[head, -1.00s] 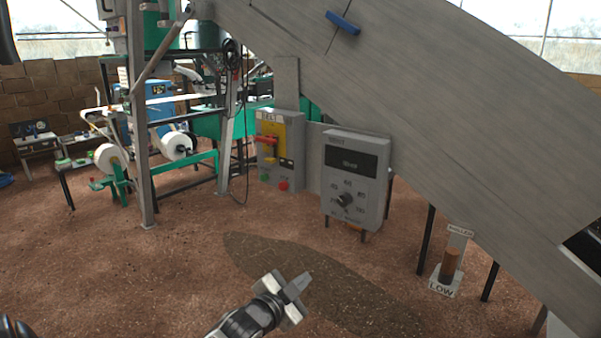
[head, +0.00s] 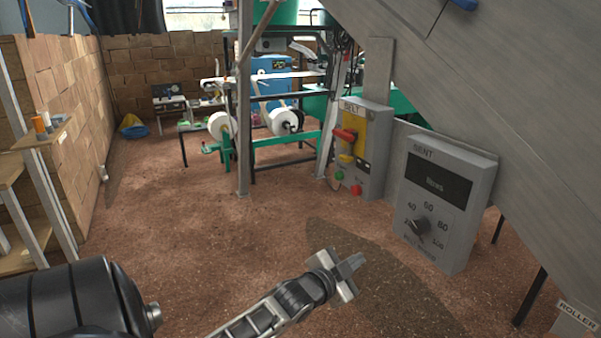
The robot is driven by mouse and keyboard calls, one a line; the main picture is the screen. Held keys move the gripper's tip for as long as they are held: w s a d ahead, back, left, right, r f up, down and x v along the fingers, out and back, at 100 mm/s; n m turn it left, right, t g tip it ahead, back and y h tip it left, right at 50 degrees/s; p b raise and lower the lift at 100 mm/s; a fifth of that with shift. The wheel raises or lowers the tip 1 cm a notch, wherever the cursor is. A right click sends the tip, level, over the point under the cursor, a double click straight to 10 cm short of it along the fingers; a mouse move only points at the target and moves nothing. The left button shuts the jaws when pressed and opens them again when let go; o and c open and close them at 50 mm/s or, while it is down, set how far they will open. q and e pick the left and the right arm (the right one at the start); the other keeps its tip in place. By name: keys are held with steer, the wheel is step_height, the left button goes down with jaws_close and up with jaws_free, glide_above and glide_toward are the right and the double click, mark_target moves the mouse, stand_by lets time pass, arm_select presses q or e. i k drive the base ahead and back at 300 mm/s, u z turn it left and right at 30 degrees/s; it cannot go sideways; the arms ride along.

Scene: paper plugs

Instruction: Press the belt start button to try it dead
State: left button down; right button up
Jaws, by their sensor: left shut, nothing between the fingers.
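The grey belt box (head: 374,182), labelled BELT, stands right of centre in the head view. It has a yellow panel with a red handle (head: 345,135) and a yellow piece below it. Near its bottom edge are a green button (head: 339,175) and a red button (head: 356,189). My left gripper (head: 350,265) is shut and empty, low in the view and in front of the box, well apart from it. My right gripper is not in view.
A grey box labelled SENT (head: 446,205) with a dial stands right of the belt box. A large sloping grey chute (head: 520,90) crosses the upper right. A machine frame with white rolls (head: 222,126) stands behind. Open brown floor (head: 190,225) lies on the left.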

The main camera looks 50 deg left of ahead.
mark_target(338, 175)
steer(key=u, duration=0.75)
steer(key=i, duration=1.35)
steer(key=u, duration=0.15)
